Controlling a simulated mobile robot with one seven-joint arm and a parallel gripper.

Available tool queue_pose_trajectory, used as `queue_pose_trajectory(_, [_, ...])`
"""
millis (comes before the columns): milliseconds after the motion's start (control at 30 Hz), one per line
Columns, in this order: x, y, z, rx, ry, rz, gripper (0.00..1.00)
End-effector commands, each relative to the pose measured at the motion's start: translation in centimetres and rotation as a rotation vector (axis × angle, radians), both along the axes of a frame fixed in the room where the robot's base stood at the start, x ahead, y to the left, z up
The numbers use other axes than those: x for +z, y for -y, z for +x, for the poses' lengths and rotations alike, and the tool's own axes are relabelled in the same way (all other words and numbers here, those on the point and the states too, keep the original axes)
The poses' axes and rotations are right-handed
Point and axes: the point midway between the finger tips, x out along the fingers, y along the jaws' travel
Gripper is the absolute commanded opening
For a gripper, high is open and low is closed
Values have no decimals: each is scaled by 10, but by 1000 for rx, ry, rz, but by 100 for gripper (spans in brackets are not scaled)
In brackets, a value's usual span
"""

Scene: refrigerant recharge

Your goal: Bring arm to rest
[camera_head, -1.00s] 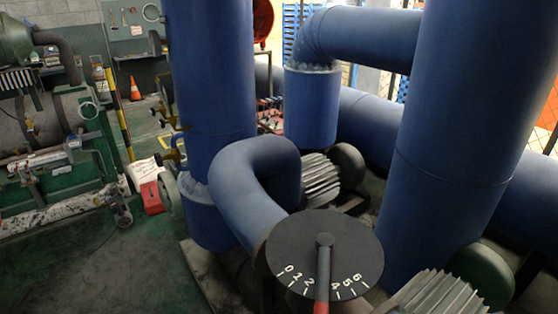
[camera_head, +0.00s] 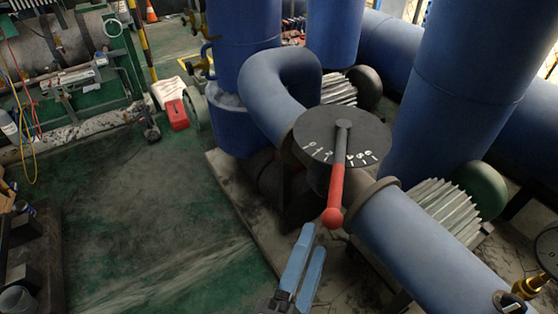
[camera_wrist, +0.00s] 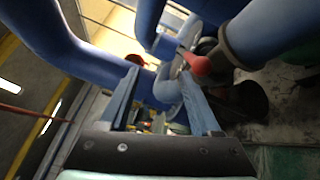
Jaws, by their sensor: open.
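My gripper (camera_head: 313,240) shows at the bottom middle of the head view, with its two blue fingers spread and nothing between them. It is just below the red-tipped lever (camera_head: 335,190) of the round black dial (camera_head: 318,132), and a gap shows between them there. In the wrist view, my gripper (camera_wrist: 158,72) has its fingers apart and reaching up the picture. The red lever knob (camera_wrist: 201,66) shows there near the right fingertip; whether they touch is unclear.
Large blue pipes (camera_head: 430,240) and ribbed grey motors (camera_head: 440,212) stand around the dial. Open green floor (camera_head: 150,220) lies to the left. A red box (camera_head: 177,114) and a green machine (camera_head: 75,75) stand at the back left. A dark bench (camera_head: 35,260) is at the lower left.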

Motion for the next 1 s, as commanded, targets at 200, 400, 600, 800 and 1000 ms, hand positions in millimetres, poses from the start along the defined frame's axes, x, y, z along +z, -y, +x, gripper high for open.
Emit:
queue_pose_trajectory(200, [97, -7, 55, 95, 329, 593, 64])
queue_pose_trajectory(400, [208, -15, 76, 322, 606, 1063, 64])
queue_pose_trajectory(600, [327, -27, 60, 673, 803, 1436, 64])
queue_pose_trajectory(800, [405, -39, 26, 978, 860, 1631, 64])
queue_pose_trajectory(1000, [427, -44, 12, 1083, 858, 1685, 64])
